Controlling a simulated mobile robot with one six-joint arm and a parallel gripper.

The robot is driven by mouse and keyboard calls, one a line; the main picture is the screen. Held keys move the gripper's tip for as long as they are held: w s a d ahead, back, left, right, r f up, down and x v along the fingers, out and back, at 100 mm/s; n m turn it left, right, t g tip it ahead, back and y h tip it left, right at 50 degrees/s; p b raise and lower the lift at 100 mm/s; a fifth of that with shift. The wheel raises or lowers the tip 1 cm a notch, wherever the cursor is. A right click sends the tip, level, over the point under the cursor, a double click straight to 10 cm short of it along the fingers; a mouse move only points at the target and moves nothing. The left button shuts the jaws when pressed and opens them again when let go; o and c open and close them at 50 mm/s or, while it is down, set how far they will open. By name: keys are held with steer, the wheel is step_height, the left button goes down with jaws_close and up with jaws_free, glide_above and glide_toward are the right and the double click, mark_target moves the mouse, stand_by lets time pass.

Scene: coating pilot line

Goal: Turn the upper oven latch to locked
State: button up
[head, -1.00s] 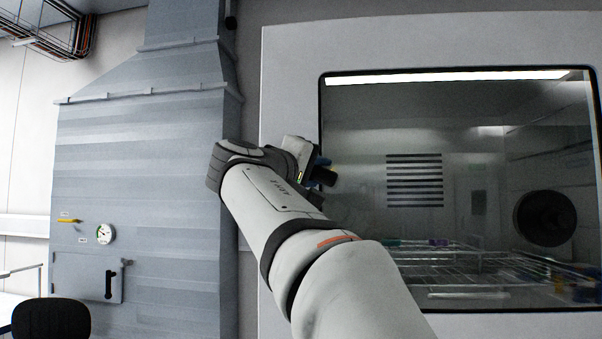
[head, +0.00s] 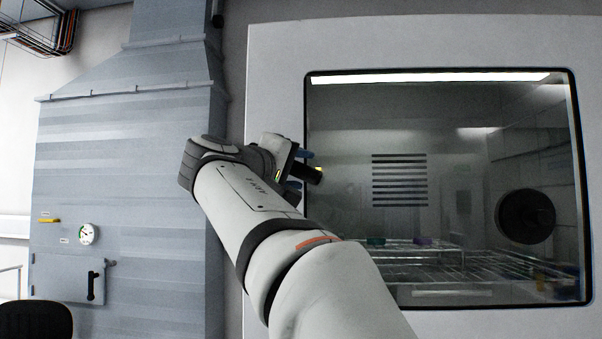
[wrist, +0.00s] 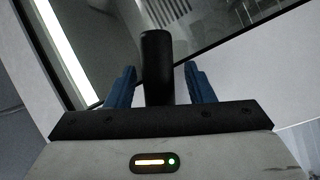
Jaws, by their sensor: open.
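The upper oven latch is a black rounded handle (wrist: 157,62); in the wrist view it stands upright in the picture between my two blue fingers. In the head view its dark end (head: 313,174) shows at the left edge of the oven window. My gripper (wrist: 160,84) is open around the handle, with a visible gap on each side. In the head view my gripper (head: 298,171) is at the oven's left side, its blue fingers above and below the handle. The latch's base is hidden by my gripper and wrist.
The oven door (head: 277,50) is pale, with a large dark window (head: 345,130) showing wire racks inside. A grey metal cabinet (head: 130,170) stands to the left, with a gauge (head: 88,235) and a small black-handled hatch (head: 70,277). A dark chair back (head: 36,320) is at lower left.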

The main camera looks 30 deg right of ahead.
steer(key=b+v, duration=0.1)
steer(key=v, duration=0.5)
